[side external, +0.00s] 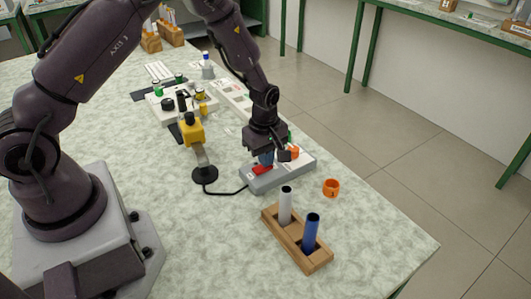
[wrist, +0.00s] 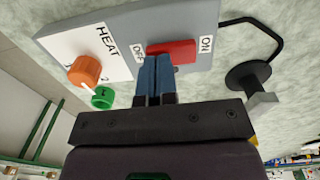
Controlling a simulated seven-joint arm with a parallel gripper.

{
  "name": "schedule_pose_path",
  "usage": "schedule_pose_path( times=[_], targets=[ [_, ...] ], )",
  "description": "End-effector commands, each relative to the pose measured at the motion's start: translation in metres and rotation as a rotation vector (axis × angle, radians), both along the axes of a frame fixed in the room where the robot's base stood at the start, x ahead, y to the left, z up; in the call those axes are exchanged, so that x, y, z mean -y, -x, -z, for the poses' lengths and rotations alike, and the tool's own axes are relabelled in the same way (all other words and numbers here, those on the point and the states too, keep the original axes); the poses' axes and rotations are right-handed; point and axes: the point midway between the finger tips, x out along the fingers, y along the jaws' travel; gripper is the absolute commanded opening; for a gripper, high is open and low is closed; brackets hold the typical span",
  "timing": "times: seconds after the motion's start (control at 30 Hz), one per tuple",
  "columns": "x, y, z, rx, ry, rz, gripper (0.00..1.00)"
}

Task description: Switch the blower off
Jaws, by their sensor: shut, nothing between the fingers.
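A grey control box (side external: 290,172) lies on the table, with a red switch (side external: 262,170) on its top. In the wrist view the red switch (wrist: 180,48) sits between an OFF label (wrist: 138,52) and an ON label (wrist: 205,44). My gripper (side external: 266,163) is shut and empty, pointing down over the box. Its blue fingertips (wrist: 156,60) cover part of the switch on its OFF side; I cannot tell whether they touch it. What looks like the blower, a yellow body (side external: 192,131) on a stand with a round black base (side external: 204,175), is joined to the box by a black cable.
An orange HEAT knob (wrist: 85,70) and a green knob (wrist: 103,97) are on or beside the box. A wooden rack (side external: 290,242) with a white rod and a blue rod stands in front. An orange ring (side external: 331,187) lies to the right.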

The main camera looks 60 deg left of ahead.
Motion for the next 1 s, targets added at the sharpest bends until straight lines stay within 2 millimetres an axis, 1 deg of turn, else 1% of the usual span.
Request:
schedule_pose_path(
  times=[0.13,0.2,0.47,0.8,1.0],
  targets=[
    [0.000,0.000,0.001,-0.001,0.000,0.000,0.00],
    [0.000,-0.001,0.005,-0.001,-0.001,0.000,0.00],
    [0.000,0.000,0.005,-0.003,0.000,0.000,0.00],
    [0.000,0.014,0.001,-0.008,0.000,-0.001,0.00],
    [0.000,0.015,-0.001,-0.004,0.000,-0.001,0.00]
  ],
)
